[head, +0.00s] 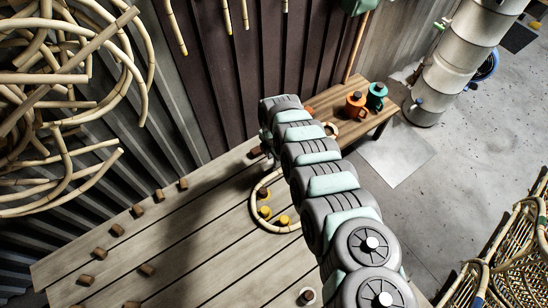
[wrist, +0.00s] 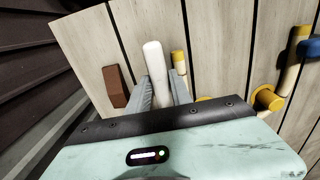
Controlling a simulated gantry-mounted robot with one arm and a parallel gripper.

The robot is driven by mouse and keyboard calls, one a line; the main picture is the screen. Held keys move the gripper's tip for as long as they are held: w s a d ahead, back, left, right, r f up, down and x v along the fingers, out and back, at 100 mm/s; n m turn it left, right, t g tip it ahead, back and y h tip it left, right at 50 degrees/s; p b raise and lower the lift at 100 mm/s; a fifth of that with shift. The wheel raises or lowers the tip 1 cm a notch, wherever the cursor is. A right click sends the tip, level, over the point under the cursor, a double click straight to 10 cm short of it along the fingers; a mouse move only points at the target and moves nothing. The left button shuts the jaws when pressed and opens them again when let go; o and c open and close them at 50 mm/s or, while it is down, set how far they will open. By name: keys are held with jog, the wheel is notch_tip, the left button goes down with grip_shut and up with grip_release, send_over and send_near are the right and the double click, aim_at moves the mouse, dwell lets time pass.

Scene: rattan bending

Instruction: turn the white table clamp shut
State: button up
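The clamp's white handle, a smooth rounded bar (wrist: 153,57), stands out in the middle of the wrist view. My gripper (wrist: 160,82) has one grey finger on each side of this white bar, with the fingertips very close to it. I cannot tell whether the fingers press on it or stand just clear. The lower part of the bar and the rest of the clamp are hidden behind my gripper's body. In the head view my arm hides the gripper, and I cannot make out the white clamp there.
A slatted wooden table (head: 190,250) carries several brown blocks (head: 138,211) and a bent rattan ring with yellow pegs (head: 284,220). In the wrist view, a brown block (wrist: 115,86) and a yellow-tipped peg (wrist: 179,64) flank the white bar. A side bench (head: 370,120) holds orange and green cans.

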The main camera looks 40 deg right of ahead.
grip_shut()
dwell(0.4)
jog(key=m+p, duration=0.1)
jog(key=m, duration=0.2)
jog(key=shift+a+r, duration=0.1)
jog(key=m+p, duration=0.2)
jog(key=m, duration=0.2)
jog(key=shift+m, duration=0.3)
jog(key=m, duration=0.5)
jog(key=shift+m, duration=0.3)
jog(key=m, duration=0.4)
jog(key=shift+m, duration=0.3)
